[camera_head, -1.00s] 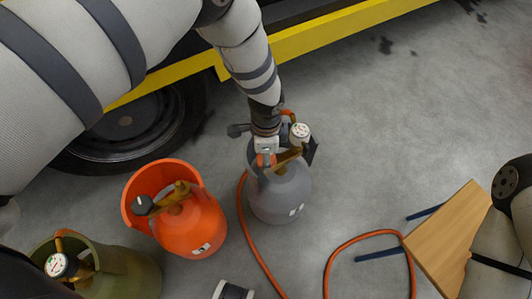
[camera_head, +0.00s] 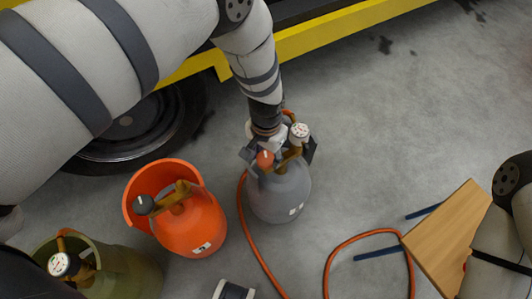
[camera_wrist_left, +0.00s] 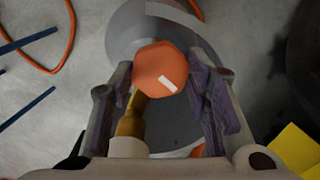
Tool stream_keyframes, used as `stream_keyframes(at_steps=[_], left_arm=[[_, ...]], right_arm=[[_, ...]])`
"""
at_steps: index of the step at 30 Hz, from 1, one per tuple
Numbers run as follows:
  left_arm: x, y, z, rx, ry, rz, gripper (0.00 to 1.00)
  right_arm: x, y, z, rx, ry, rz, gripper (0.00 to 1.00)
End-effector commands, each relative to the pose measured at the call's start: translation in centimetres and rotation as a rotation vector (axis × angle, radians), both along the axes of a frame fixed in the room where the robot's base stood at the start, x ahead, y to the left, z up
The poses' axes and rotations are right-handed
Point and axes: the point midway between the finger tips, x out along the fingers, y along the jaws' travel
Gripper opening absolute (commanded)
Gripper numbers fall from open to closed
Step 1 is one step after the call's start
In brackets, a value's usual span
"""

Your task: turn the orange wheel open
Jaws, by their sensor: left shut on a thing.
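The orange wheel (camera_head: 265,159) with a white mark sits on top of a grey gas cylinder (camera_head: 282,195). In the left wrist view the wheel (camera_wrist_left: 158,66) is a rounded orange cap above a brass valve (camera_wrist_left: 132,118), with the grey cylinder (camera_wrist_left: 128,30) behind it. My left gripper (camera_head: 268,152) comes down from above onto the cylinder's top. Its fingers lie on either side of the wheel, and it is shut on it. The fingers and wrist partly hide the valve in the head view. My right gripper is out of view.
An orange cylinder (camera_head: 200,230) and an olive cylinder (camera_head: 125,275) stand to the left. A gauge (camera_head: 299,131) is close beside the gripper. An orange hose (camera_head: 252,245) runs over the floor. A wooden board (camera_head: 447,238) is at right; open floor lies behind it.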

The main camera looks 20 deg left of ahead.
Motion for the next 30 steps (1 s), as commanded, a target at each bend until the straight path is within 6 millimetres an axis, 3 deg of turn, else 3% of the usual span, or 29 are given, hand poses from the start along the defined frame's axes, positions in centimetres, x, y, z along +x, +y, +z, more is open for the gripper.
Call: stream_keyframes(at_steps=[12,30], left_arm=[[0.01,-0.09,-0.02,-0.001,-0.001,0.24,0.15],[0.04,-0.06,-0.01,-0.001,-0.001,0.305,0.15]], right_arm=[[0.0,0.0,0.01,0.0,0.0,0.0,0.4],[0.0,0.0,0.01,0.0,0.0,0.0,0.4]])
